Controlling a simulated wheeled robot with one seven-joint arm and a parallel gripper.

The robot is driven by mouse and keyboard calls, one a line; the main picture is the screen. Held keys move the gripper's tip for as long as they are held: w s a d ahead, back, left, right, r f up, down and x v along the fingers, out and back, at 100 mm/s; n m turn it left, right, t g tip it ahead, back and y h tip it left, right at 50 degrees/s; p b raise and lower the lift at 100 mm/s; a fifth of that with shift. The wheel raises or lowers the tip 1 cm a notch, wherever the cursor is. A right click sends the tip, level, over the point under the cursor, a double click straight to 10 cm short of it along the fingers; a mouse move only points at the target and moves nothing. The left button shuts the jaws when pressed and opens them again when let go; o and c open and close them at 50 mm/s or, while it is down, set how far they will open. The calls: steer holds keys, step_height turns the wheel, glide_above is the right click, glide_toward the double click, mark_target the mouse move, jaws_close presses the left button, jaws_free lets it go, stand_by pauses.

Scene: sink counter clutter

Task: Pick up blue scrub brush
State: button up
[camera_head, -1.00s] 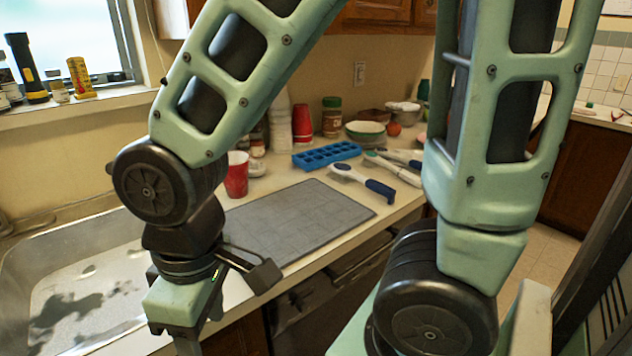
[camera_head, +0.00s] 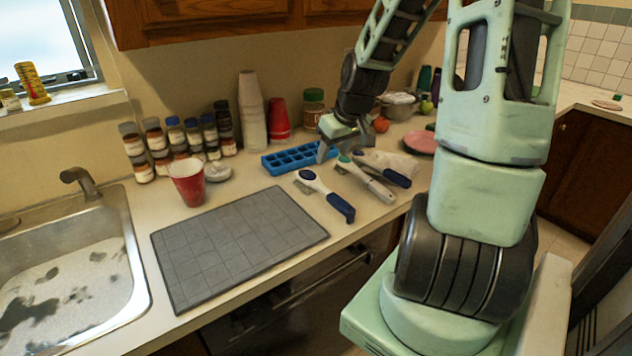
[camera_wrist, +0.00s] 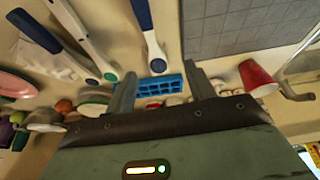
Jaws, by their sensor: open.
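Several long-handled tools lie side by side on the counter. The leftmost is a brush with a white body and a dark blue grip (camera_head: 340,207), seen in the wrist view (camera_wrist: 143,14) at top centre. To its right lies a white tool with a teal end (camera_head: 374,186). Beyond it lies another tool with a dark blue grip (camera_head: 397,178), seen in the wrist view (camera_wrist: 33,30) at upper left. Which blue-handled one is the scrub brush, I cannot tell. My gripper (camera_head: 345,150) is open and empty above the tools' far ends. In the wrist view its fingers (camera_wrist: 157,82) point toward the brush.
A blue ice-cube tray (camera_head: 272,163) is close behind the brush. A red cup (camera_head: 187,184), spice jars and stacked cups stand left and behind. A pink plate (camera_head: 421,142) lies right. The grey mat (camera_head: 240,240) is clear, with the sink (camera_head: 120,270) left of it.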

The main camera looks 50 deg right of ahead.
steer(key=d, duration=0.1)
glide_toward(324, 188)
steer(key=x, duration=0.5)
steer(key=shift+w+a, duration=0.1)
steer(key=shift+w, duration=0.05)
steer(key=shift+p+x, duration=0.65)
steer(key=shift+x, duration=2)
steer(key=shift+f, duration=0.1)
steer(key=shift+c, duration=0.3)
steer(key=c, duration=1)
